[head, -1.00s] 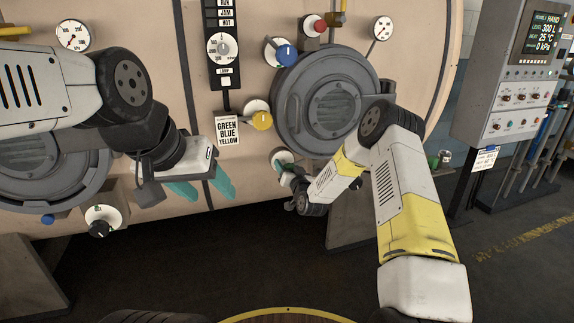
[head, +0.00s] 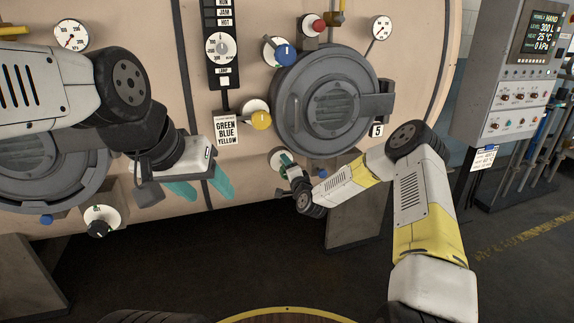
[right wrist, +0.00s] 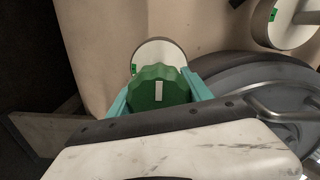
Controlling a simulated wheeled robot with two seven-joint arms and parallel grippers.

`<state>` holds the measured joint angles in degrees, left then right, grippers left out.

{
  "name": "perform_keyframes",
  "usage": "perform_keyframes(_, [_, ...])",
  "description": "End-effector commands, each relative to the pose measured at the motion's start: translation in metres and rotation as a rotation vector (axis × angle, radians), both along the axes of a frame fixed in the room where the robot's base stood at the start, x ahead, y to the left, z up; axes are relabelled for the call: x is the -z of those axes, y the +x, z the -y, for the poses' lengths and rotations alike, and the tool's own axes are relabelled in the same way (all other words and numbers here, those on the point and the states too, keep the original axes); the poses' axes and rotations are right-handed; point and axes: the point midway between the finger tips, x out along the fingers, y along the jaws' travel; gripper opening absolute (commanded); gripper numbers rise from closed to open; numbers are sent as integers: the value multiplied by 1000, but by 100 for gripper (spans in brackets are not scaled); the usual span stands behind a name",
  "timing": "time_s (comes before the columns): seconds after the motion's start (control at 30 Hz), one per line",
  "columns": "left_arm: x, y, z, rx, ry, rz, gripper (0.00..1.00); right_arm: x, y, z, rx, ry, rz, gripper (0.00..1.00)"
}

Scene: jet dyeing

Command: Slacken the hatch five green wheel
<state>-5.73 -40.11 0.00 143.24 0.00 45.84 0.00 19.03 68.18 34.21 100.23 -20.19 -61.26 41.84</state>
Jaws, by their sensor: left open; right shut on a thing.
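Hatch five (head: 330,105) is a round grey door on the cream vessel, with a "5" plate (head: 376,130) at its lower right. My right gripper (head: 288,163) is at this wheel, below and left of the hatch. In the right wrist view its teal fingers (right wrist: 158,94) are shut on the wheel's two sides. My left gripper (head: 203,186) is open and empty, in front of the vessel further left.
A yellow knob (head: 260,120) and a blue knob (head: 284,54) sit left of the hatch, a red one (head: 319,25) above it. A "GREEN BLUE YELLOW" sign (head: 227,131) hangs beside the yellow knob. A control cabinet (head: 515,95) stands at the right.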

Motion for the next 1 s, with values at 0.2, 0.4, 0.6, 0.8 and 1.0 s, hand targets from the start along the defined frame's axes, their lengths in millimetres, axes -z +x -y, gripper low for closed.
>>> perform_keyframes(0.2, [0,0,0,0,0,0,57,4,-1,1,1,197,-69,18])
perform_keyframes(0.4, [0,0,0,0,0,0,57,5,-1,0,0,377,-128,18])
perform_keyframes(0.6, [0,0,0,0,0,0,57,6,-1,0,1,558,-186,18])
perform_keyframes(0.8, [0,0,0,0,0,0,57,7,-1,0,1,740,-244,18])
perform_keyframes(1.0, [0,0,0,0,0,0,57,9,-1,-1,0,920,-303,18])
